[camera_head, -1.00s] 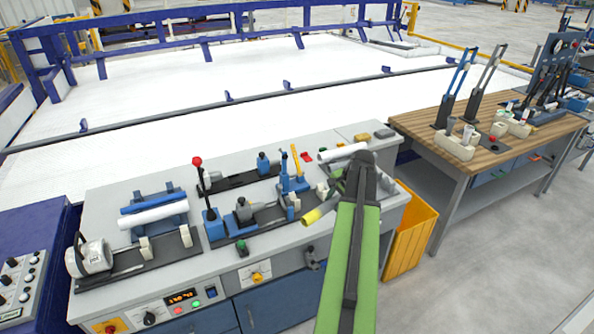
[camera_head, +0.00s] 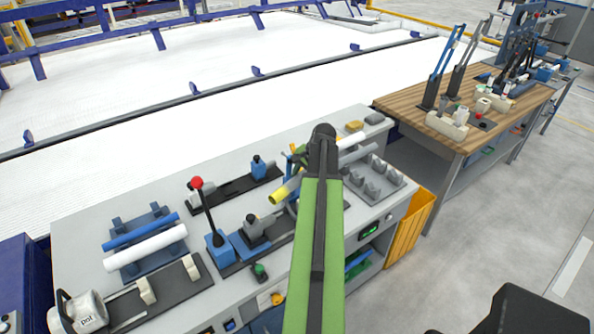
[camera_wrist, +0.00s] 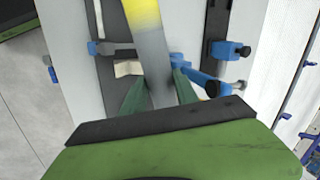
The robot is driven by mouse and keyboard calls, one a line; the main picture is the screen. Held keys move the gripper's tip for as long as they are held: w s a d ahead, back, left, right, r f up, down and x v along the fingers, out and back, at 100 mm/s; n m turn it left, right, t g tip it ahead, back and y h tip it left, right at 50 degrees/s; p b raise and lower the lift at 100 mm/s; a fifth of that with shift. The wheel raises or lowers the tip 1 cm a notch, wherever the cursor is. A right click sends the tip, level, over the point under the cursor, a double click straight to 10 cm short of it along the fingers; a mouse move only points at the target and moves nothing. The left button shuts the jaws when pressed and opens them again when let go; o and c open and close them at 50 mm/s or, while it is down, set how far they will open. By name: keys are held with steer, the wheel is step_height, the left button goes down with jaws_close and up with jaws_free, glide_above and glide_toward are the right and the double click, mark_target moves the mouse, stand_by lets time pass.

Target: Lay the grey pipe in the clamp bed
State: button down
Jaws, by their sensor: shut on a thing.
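A grey pipe with a yellow end (camera_head: 280,193) is held above the bench, its yellow end toward the lower left. In the wrist view the pipe (camera_wrist: 152,50) runs up between my green fingers, and my gripper (camera_wrist: 160,88) is shut on it. In the head view my wrist hides the grip. A blue clamp fixture (camera_head: 252,240) on a dark plate, with a red-knobbed lever (camera_head: 205,205), stands left of the yellow end. I cannot tell whether this or the grey block fixture (camera_head: 374,183) at right is the clamp bed.
A rack with a blue pipe (camera_head: 140,232) and a white pipe (camera_head: 146,248) stands at left. A small blue clamp (camera_head: 259,168) stands behind. A wooden table (camera_head: 470,137) and a yellow bin (camera_head: 412,232) are at right. The bench holds little free room.

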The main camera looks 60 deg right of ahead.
steer(key=shift+d+r, duration=0.1)
steer(key=shift+r, duration=0.05)
steer(key=shift+s+f, duration=0.1)
steer(key=shift+f, duration=0.1)
steer(key=s+d+m+t+h+b, duration=0.2)
steer(key=s+d+m+t+b, duration=0.1)
steer(key=s+b, duration=0.1)
steer(key=f+b, duration=1)
steer(key=shift+s+f, duration=0.1)
steer(key=shift+s, duration=0.15)
steer(key=c, duration=0.9)
jaws_free()
steer(key=shift+o, duration=0.2)
